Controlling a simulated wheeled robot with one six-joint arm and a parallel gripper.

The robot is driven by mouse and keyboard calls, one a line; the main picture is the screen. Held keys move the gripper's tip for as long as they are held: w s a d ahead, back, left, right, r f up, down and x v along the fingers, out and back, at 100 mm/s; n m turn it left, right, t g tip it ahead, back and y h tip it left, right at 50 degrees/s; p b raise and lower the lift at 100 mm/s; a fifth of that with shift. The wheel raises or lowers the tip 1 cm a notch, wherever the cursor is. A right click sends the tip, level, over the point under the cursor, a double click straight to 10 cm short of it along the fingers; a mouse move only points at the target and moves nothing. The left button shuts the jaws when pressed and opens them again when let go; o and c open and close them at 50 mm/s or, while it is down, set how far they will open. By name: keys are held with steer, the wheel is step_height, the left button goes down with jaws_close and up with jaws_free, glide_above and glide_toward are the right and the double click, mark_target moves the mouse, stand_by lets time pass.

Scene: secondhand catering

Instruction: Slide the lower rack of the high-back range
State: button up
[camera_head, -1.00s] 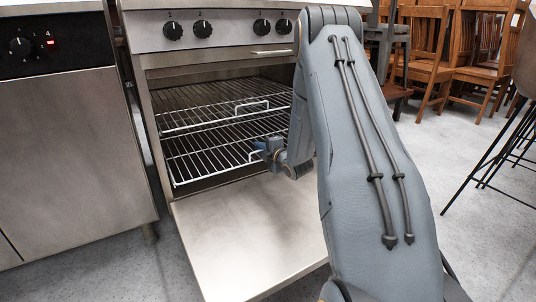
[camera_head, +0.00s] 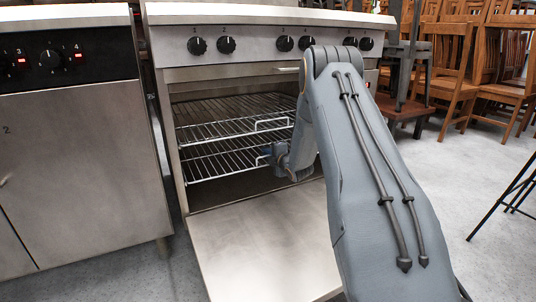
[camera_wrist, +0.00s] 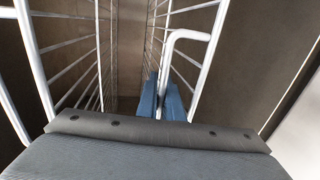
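The high-back range (camera_head: 230,75) stands with its oven door (camera_head: 265,240) folded down. Inside are two wire racks. The lower rack (camera_head: 220,163) sits below the upper rack (camera_head: 225,128), its front edge close to the oven mouth. My gripper (camera_head: 268,155) reaches in from the right at the lower rack's front handle. In the wrist view the blue fingers (camera_wrist: 162,98) stand close on either side of the white handle bar (camera_wrist: 172,60) and appear shut on it. My arm hides the right part of both racks.
The upper rack's handle (camera_head: 272,124) is just above my gripper. A steel cabinet (camera_head: 80,165) with knobs stands at the left. Wooden chairs (camera_head: 450,80) are at the back right. The floor (camera_head: 465,185) to the right of my arm is mostly clear.

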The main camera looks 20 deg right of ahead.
steer(key=shift+o, duration=0.6)
steer(key=s+r+p, duration=0.1)
steer(key=s+p, duration=0.3)
steer(key=s, duration=0.3)
steer(key=shift+s+r, duration=0.25)
steer(key=shift+r, duration=0.05)
steer(key=shift+d, duration=0.1)
